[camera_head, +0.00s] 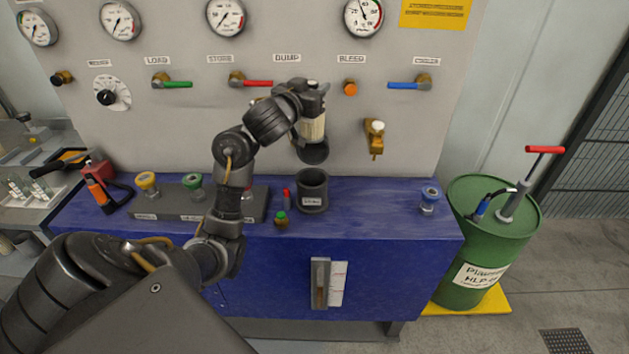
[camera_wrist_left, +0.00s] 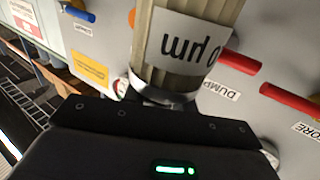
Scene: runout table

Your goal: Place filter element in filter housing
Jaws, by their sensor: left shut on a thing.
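The filter element (camera_head: 312,128) is a pale pleated cylinder with a dark disc-like end at its lower side. My left gripper (camera_head: 312,92) is shut on its upper part and holds it in the air, roughly upright, above the blue bench. In the left wrist view the filter element (camera_wrist_left: 192,45) fills the top middle, with a white label on its side, beyond my gripper's dark body. The filter housing (camera_head: 312,196) is a dark open-topped cup with a small label, standing on the bench below the filter element, with a gap between them. My right gripper is not in view.
The blue bench (camera_head: 370,205) carries colored fittings (camera_head: 148,182), a small green-topped part (camera_head: 281,217) beside the housing and a blue-topped fitting (camera_head: 430,198) at right. The panel behind has gauges, levers and a brass tap (camera_head: 375,138). A green drum (camera_head: 490,235) stands right.

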